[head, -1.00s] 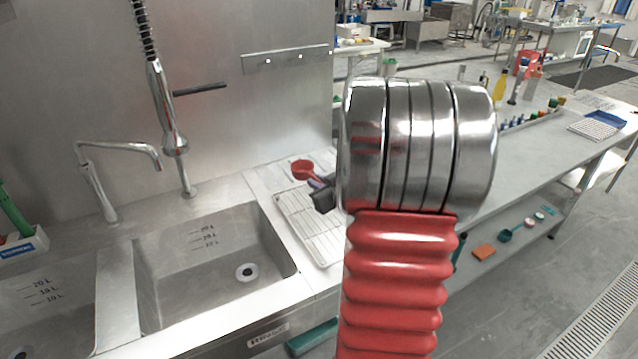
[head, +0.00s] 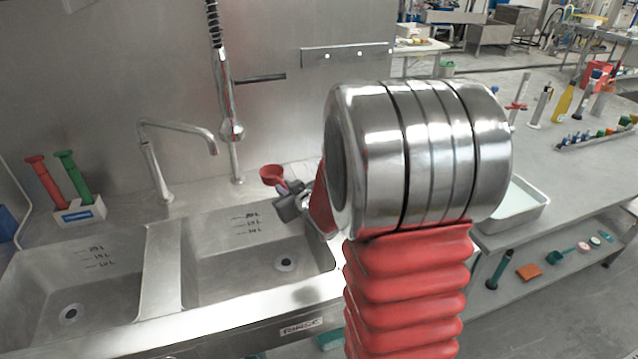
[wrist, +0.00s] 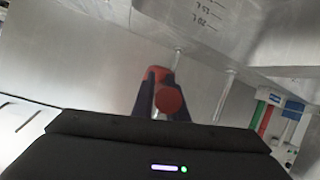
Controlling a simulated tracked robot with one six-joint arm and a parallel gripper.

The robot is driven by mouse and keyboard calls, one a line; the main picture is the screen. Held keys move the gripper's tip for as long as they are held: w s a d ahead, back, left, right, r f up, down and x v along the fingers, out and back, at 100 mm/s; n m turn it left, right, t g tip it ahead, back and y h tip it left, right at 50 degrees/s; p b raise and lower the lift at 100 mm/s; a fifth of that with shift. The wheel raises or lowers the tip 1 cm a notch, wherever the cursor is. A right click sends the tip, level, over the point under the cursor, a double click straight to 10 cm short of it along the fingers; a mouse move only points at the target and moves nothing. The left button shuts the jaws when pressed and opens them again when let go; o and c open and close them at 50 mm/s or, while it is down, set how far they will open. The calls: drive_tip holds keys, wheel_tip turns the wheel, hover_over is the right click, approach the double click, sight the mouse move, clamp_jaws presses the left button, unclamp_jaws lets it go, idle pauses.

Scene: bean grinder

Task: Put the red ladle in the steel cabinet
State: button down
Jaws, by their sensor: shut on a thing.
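The red ladle (head: 271,175) shows in the head view as a small red cup behind the right sink basin. My gripper (head: 284,196) is shut on it and holds it up near the basin's back right corner. In the wrist view, the ladle's round red end (wrist: 168,100) sits between the two dark fingers of my gripper (wrist: 164,92). Its handle is mostly hidden. My own red and steel arm covers the middle of the head view. I cannot make out a steel cabinet in either view.
Below and left of my gripper is a double sink (head: 160,270). A tall tap (head: 228,110) and a lower tap (head: 150,160) stand behind it. A stand (head: 82,212) with red and green handles is at left. A white tray (head: 518,205) lies right of my arm.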

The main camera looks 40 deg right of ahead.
drive_tip(key=a+f+n+y, duration=0.1)
drive_tip(key=a, duration=0.9)
drive_tip(key=w+a+f+n+y, duration=0.1)
drive_tip(key=a, duration=1)
drive_tip(key=shift+w+a+f, duration=0.2)
drive_tip(key=shift+w+f, duration=0.05)
drive_tip(key=shift+s, duration=0.15)
